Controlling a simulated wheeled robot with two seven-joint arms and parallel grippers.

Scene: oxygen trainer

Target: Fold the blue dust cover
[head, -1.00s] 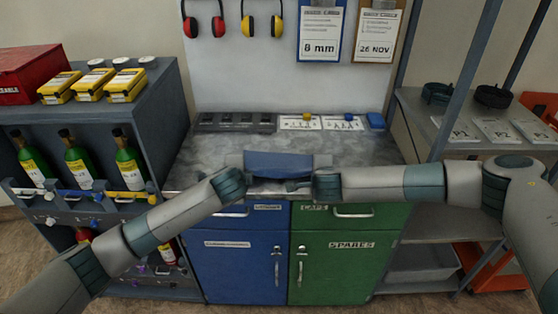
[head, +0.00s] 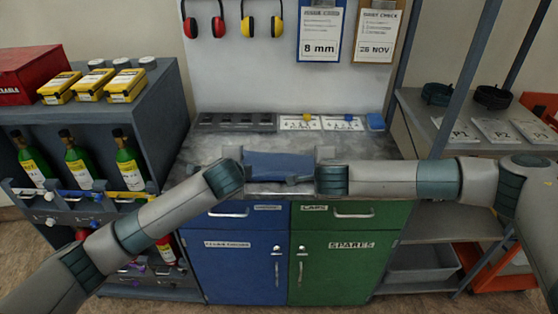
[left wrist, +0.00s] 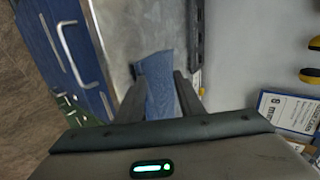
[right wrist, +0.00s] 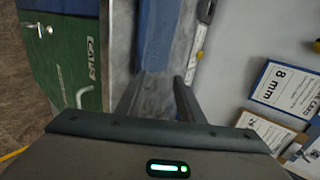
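The blue dust cover (head: 278,166) lies on the grey bench top as a narrow band between my two grippers. My left gripper (head: 238,168) is at its left end. In the left wrist view the left gripper's fingers (left wrist: 158,82) stand apart, with the cover (left wrist: 156,72) between and beyond them; I see no clear pinch. My right gripper (head: 318,168) is at the cover's right end. In the right wrist view the right gripper's fingers (right wrist: 160,80) are apart, with bare bench between them and the cover (right wrist: 155,35) just beyond. My wrists hide parts of the cover's ends.
A dark slotted strip (head: 237,122), white label cards (head: 321,123) and a small blue block (head: 376,121) line the bench's back edge. A bottle rack (head: 75,165) stands left, and a shelf with a post (head: 466,80) right. The bench top (head: 375,148) is clear beside the cover.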

